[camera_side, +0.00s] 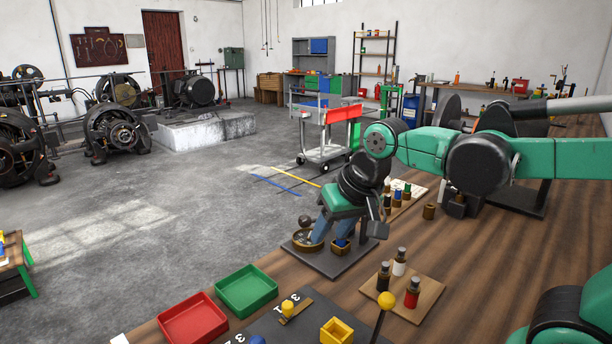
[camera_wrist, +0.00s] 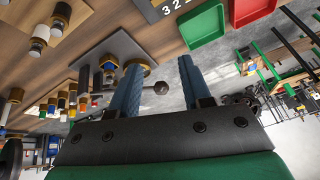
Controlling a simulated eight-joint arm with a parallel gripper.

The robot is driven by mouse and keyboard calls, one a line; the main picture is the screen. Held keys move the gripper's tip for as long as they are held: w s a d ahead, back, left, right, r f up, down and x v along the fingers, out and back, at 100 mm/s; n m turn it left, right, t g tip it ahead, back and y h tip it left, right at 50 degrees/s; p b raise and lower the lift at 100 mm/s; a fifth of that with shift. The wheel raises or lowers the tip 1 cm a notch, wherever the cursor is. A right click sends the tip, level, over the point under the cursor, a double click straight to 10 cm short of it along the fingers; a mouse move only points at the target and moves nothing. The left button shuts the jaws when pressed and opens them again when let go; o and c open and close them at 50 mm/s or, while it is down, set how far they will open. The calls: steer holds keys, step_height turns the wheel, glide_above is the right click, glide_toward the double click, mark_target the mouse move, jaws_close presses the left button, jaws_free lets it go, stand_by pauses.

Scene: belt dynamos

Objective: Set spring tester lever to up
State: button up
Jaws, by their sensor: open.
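A dark ball knob (camera_side: 305,221) stands at the left of a grey plate (camera_side: 335,262), which I take for the spring tester with its lever. The plate also carries a round brass dish (camera_side: 302,243) and a small brass block with a blue insert (camera_side: 341,246). In the wrist view the knob (camera_wrist: 161,87) is on a thin rod and shows between my fingers. My gripper (camera_side: 332,238) is over the plate, pointing down, with its blue fingers apart and nothing between them that I can see held. It also shows open in the wrist view (camera_wrist: 163,62). The lever's pivot is partly hidden.
A yellow-knobbed lever (camera_side: 386,300) stands in front. Near it are a wooden board (camera_side: 432,290) with several bottles, a red tray (camera_side: 192,320), a green tray (camera_side: 246,290) and a yellow block (camera_side: 337,330). More small bottles stand behind my gripper.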

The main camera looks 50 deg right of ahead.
steer(key=shift+s+a+f+n+t, duration=0.25)
steer(key=shift+s+f+n+t, duration=0.3)
steer(key=shift+s+n, duration=0.35)
steer(key=shift+s+a+f+n+t, duration=0.2)
steer(key=shift+s+f+n+t, duration=0.35)
steer(key=shift+n, duration=0.55)
steer(key=shift+c, duration=0.3)
